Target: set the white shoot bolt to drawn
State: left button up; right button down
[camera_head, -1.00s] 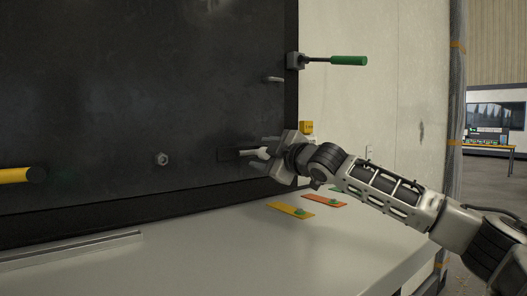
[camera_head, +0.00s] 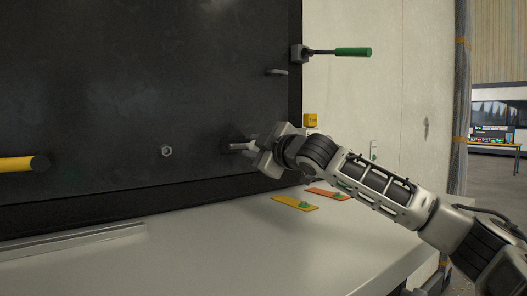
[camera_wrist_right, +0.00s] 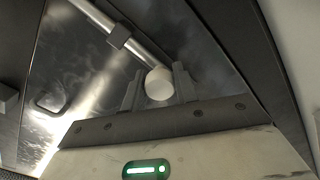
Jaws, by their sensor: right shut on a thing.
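The white shoot bolt is low on the dark panel, near its right edge. Its metal rod (camera_head: 238,146) shows in the head view just left of my right gripper (camera_head: 258,149). The jaws hide most of its white knob there. In the right wrist view the round white knob (camera_wrist_right: 159,84) sits between the two fingers of the right gripper (camera_wrist_right: 157,88), with the rod running up and left from it. The right gripper is shut on this knob. My left gripper is not in view.
Above is a green-handled bolt (camera_head: 352,52) at the panel's right edge. A yellow handle (camera_head: 18,163) is at the left, and a hex nut (camera_head: 167,151) sits between. Yellow (camera_head: 295,203) and orange (camera_head: 327,194) plates lie on the pale ledge (camera_head: 230,250), otherwise mostly clear.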

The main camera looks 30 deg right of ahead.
jog(key=shift+a+f, duration=0.1)
jog(key=shift+a, duration=0.15)
jog(key=c, duration=1.3)
grip_release()
jog(key=shift+o, duration=1.1)
jog(key=shift+a, duration=0.1)
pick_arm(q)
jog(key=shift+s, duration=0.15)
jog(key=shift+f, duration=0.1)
pick_arm(e)
jog(key=shift+s, duration=0.2)
pick_arm(q)
jog(key=b, duration=0.2)
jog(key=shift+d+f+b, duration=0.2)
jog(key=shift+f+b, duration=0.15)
pick_arm(e)
jog(key=s+d, duration=0.1)
jog(key=s, duration=1.4)
jog(key=shift+s+d, duration=0.2)
jog(key=shift+s, duration=0.05)
